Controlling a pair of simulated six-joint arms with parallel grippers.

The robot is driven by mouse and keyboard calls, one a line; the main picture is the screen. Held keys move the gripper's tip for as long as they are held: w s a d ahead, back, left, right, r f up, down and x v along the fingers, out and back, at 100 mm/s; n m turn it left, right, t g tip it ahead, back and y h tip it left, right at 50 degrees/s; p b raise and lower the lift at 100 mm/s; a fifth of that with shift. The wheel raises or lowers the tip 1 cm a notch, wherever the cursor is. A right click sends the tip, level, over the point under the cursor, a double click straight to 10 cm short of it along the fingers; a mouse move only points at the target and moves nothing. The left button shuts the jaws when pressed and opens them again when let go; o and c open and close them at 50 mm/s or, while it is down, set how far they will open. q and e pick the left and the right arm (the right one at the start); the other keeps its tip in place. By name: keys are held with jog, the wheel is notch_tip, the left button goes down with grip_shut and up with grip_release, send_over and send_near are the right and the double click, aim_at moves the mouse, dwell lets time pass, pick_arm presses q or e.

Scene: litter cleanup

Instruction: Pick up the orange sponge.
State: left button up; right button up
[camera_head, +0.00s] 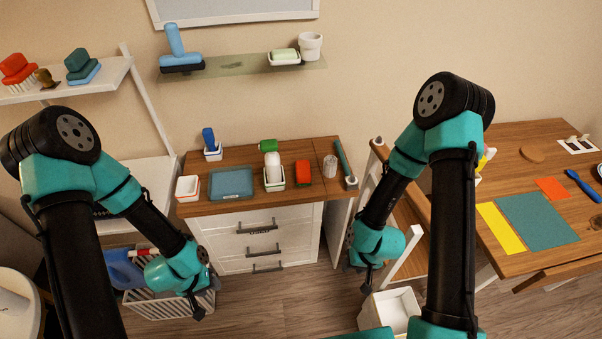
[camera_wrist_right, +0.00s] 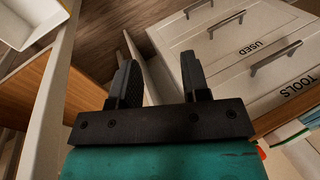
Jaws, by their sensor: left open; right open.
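My left gripper (camera_head: 200,298) hangs low over a white basket, in front of the cabinet's left side. My right gripper (camera_head: 365,278) hangs low to the right of the cabinet, well away from the block. In the right wrist view its two fingers (camera_wrist_right: 162,80) are apart with nothing between them. The left fingertips are small and hard to make out.
The cabinet top also holds a blue-grey tray (camera_head: 231,183), a white container (camera_head: 188,187) and a clear glass (camera_head: 330,166). A white basket (camera_head: 170,305) stands at lower left. A white bin (camera_head: 398,308) stands below my right gripper. Drawers (camera_wrist_right: 225,50) show in the wrist view.

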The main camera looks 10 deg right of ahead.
jog(key=shift+o, duration=0.4)
jog(key=o, duration=0.7)
